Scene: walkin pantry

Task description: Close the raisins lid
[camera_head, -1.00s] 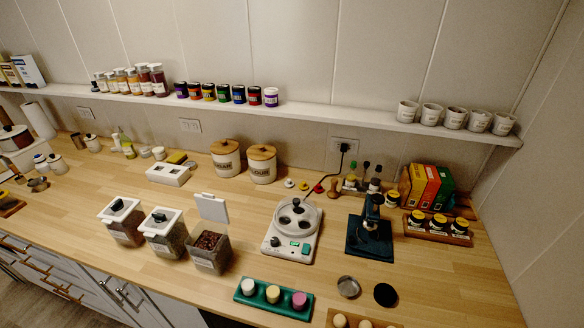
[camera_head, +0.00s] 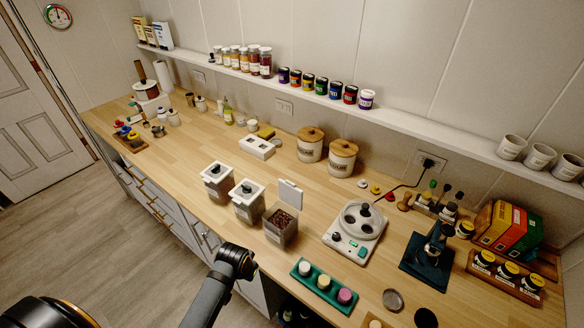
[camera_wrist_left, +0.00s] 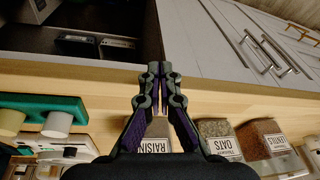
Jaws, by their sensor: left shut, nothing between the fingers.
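The raisins container (camera_head: 279,228) is a clear square bin with dark raisins, standing on the wooden counter. Its white lid (camera_head: 290,195) is open, standing up at the back of the bin. In the left wrist view the raisins container (camera_wrist_left: 155,146) is partly hidden behind my left gripper (camera_wrist_left: 154,72), and its label reads upside down. My left gripper is shut and empty, in front of the counter edge and apart from the bin. In the head view my left arm comes up from the bottom edge, in front of the bins; its fingers cannot be made out there. My right gripper is not in view.
The oats bin (camera_head: 247,207) and the lentils bin (camera_head: 216,187) stand left of the raisins with lids closed. A white hotplate-like device (camera_head: 354,231) stands to the right. A green tray (camera_head: 323,284) with colored pieces lies at the counter's front edge. Cabinets are below.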

